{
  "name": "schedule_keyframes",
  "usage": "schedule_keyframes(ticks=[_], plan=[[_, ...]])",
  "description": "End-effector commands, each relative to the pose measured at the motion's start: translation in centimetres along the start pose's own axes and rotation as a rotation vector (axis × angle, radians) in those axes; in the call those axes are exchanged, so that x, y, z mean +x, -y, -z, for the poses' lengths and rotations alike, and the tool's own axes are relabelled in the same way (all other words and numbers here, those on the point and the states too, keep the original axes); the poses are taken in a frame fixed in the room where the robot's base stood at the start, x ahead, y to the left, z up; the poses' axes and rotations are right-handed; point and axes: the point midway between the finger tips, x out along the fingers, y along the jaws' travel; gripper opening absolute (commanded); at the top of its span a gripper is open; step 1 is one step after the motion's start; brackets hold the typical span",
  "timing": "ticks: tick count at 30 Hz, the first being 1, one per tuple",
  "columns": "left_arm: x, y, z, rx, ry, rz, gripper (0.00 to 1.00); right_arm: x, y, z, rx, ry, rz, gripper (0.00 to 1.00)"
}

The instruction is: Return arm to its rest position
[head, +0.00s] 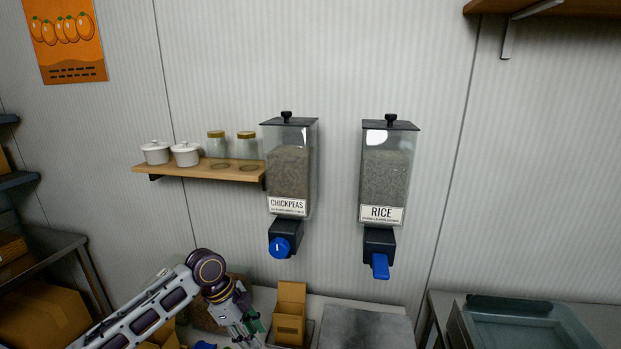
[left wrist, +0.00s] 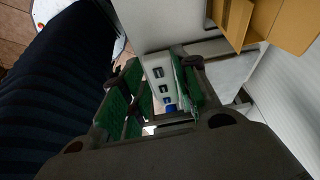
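My left arm comes in from the lower left in the head view, its wrist joint raised and its left gripper (head: 246,322) pointing down beside an open tan cardboard box (head: 290,318). In the left wrist view the green-padded fingers of the left gripper (left wrist: 155,92) stand apart with nothing held between them. The box also shows at the top right of that view (left wrist: 268,22), apart from the fingers. My right gripper is in neither view.
A chickpeas dispenser (head: 289,172) and a rice dispenser (head: 386,178) hang on the wall above the counter. A wooden shelf (head: 215,173) holds jars and white pots. A metal plate (head: 365,328) lies right of the box. A glassy bin (head: 520,322) stands far right.

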Motion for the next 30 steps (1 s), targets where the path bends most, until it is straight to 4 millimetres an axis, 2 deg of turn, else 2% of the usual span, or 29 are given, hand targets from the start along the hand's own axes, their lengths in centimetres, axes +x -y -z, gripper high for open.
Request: schedule_keyframes(ticks=[17,30], plan=[[2.3,-1.4,1.2,-0.044,0.000,0.018,0.30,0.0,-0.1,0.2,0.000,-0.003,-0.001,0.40],[6.1,-4.3,3.1,-0.171,-0.011,0.075,0.30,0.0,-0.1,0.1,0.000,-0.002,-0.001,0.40]])
